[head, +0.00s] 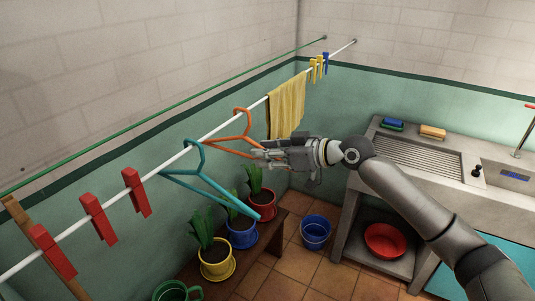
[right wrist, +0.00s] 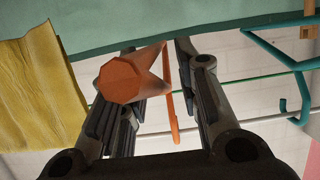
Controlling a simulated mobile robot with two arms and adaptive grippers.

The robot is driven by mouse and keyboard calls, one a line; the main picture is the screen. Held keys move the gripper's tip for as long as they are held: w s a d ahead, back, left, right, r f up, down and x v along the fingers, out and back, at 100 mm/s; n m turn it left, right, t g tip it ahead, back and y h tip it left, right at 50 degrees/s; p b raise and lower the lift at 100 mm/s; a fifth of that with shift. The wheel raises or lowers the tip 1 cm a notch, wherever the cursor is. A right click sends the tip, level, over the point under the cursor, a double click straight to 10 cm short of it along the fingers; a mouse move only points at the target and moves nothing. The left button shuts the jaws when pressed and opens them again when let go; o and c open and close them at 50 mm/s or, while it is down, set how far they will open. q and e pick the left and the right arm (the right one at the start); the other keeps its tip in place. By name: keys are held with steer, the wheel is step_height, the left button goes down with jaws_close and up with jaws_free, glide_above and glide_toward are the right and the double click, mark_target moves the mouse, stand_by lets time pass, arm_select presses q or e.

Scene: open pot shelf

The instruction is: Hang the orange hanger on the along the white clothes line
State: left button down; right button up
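The orange hanger (head: 225,141) is at the white clothes line (head: 220,126), between the teal hanger and the yellow cloth. Its hook appears to loop over the line. My right gripper (head: 262,155) is at the hanger's right end. In the right wrist view, my right gripper (right wrist: 160,55) has its fingers apart, with a gap between them. The orange hanger (right wrist: 122,80) passes between the fingers, and its near end overlaps the left finger. Contact with the fingers is hard to tell. My left gripper is out of view.
A teal hanger (head: 203,180) hangs left of the orange one, with red clothespins (head: 98,218) further left. A yellow cloth (head: 287,107) hangs close to the right. Potted plants (head: 241,231) stand on a bench below. A stone sink (head: 417,152) is at the right.

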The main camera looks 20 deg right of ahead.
steer(key=shift+d, duration=0.1)
steer(key=v, duration=1.2)
